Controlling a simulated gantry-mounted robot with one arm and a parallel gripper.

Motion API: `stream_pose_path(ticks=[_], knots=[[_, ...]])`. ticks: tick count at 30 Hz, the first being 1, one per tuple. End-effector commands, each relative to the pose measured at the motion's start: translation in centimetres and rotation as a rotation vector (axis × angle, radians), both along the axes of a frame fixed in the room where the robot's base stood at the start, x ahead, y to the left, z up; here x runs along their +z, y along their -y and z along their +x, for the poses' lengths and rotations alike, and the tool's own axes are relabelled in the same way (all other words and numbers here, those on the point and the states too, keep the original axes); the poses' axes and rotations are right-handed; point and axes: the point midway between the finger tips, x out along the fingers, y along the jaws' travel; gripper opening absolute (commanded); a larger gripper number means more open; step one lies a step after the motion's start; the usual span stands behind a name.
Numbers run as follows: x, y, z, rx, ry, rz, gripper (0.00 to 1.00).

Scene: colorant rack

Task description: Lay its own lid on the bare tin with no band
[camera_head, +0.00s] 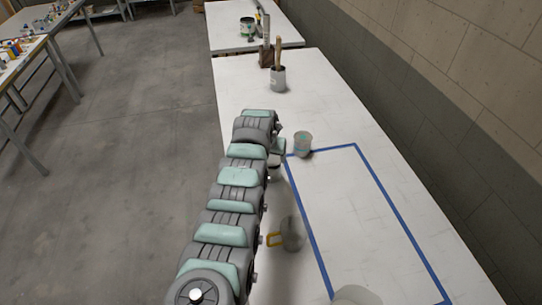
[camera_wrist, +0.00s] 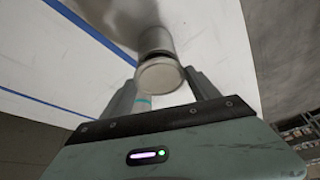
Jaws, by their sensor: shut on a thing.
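My gripper (camera_wrist: 163,90) is shut on a pale round lid (camera_wrist: 160,78), held between its two fingers in the wrist view. A pale grey tin (camera_wrist: 155,40) with no band showing stands just beyond the lid, which overlaps it in the picture. I cannot tell whether they touch. In the head view my gripper (camera_head: 277,153) is partly hidden by my arm, and a small pale thing, probably this tin (camera_head: 274,173), shows just below it. A grey tin with a teal band (camera_head: 303,141) stands near the far left corner of the taped area.
Blue tape (camera_head: 398,220) outlines a clear rectangle on the white table. A grey vessel (camera_head: 293,233) with a yellow part stands left of it. A pale round thing (camera_head: 356,295) is cut off at the bottom edge. A pot with a brush (camera_head: 278,78) stands farther back.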

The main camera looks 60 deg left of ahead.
Motion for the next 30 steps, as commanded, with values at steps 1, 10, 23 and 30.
stream_pose_path(ticks=[1, 10, 23, 30], knots=[[-0.1, 0.0, 0.0, 0.000, 0.000, 0.000, 0.33], [-0.8, 0.0, 0.0, 0.001, 0.000, 0.000, 0.33], [-1.4, 0.0, 0.0, 0.000, 0.001, 0.001, 0.33], [-1.4, 0.0, 0.0, 0.000, 0.000, 0.000, 0.89]])
